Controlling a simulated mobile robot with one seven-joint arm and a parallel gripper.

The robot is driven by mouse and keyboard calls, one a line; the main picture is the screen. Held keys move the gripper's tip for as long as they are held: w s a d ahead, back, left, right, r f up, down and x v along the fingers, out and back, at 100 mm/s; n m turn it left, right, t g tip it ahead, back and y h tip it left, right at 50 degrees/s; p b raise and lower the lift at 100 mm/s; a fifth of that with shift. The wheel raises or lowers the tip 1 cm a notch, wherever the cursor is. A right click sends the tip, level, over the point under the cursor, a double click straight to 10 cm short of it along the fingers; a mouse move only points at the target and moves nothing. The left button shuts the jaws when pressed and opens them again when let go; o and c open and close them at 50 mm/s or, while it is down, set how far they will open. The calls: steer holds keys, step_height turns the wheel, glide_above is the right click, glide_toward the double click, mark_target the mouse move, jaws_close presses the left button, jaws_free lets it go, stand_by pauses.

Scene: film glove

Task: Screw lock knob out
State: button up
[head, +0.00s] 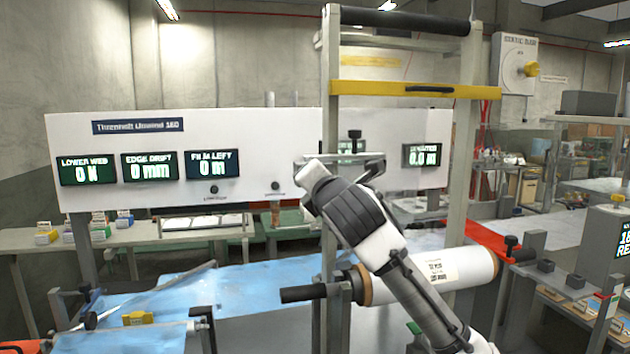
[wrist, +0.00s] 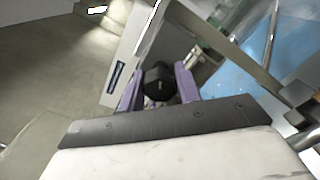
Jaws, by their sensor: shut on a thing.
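The lock knob, a black faceted knob (wrist: 158,84), sits between the two purple fingers of my gripper (wrist: 158,73) in the wrist view. The gripper is shut on it. In the head view my arm reaches up in front of the upright frame (head: 335,120), and the hand hides the fingers and what they hold. A small black knob (head: 354,134) shows just above the hand; I cannot tell if it is the same one. How far the knob is screwed in cannot be seen.
A white film roll (head: 460,267) lies across the frame behind my forearm. A yellow crossbar (head: 415,90) spans above the hand. A white panel with displays (head: 240,150) stands behind. Blue film (head: 235,290) covers the table at left. Another black knob (head: 511,242) is at right.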

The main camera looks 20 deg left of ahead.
steer(key=shift+r, duration=0.15)
steer(key=o, duration=1)
steer(key=shift+c, duration=0.2)
steer(key=b+v, duration=0.4)
steer(key=v, duration=0.9)
steer(key=shift+s+d, duration=0.25)
steer(key=shift+s, duration=0.05)
